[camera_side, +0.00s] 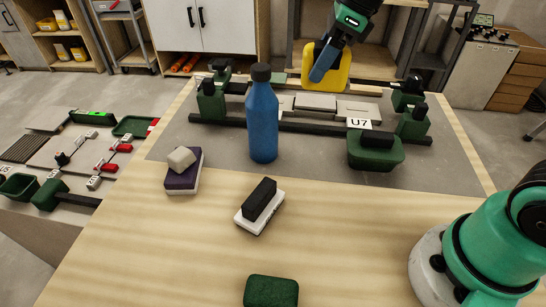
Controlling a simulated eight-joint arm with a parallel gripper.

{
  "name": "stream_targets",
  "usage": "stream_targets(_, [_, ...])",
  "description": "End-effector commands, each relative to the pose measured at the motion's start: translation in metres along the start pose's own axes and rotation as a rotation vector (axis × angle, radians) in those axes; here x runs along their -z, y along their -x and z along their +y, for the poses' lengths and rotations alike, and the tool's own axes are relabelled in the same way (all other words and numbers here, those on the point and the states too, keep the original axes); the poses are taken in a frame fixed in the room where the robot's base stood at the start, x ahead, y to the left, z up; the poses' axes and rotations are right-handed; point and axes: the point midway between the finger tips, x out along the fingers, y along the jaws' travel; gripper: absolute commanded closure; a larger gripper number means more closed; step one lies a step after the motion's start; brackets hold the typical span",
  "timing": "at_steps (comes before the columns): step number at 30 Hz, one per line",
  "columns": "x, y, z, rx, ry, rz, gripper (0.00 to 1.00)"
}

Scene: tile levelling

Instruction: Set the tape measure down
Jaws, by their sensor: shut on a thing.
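The yellow tape measure (340,72) is at the top middle of the side view, near the back edge of the work table. My gripper (323,66) comes down from above and is shut on it; one blue finger lies across its front. The tape measure appears above the back rail of the levelling frame (308,126). I cannot tell from this view whether it touches anything below. The other finger is hidden.
A blue bottle (262,122) stands upright before the frame. A dark green tub (375,152) sits at the frame's right front. A purple-and-white block (182,178), a black-handled eraser (260,206) and a green sponge (271,291) lie nearer. Bare wood lies around them.

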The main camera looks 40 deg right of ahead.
Motion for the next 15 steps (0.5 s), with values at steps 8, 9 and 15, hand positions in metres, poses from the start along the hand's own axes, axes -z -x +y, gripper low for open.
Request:
stream_targets(8, [-0.020, 0.013, 0.003, -0.015, 0.033, -0.008, 1.00])
stream_targets(9, [-0.028, 0.010, 0.006, -0.024, 0.052, -0.013, 1.00])
stream_targets(15, [-0.084, -0.021, 0.030, -0.091, 0.195, -0.030, 1.00])
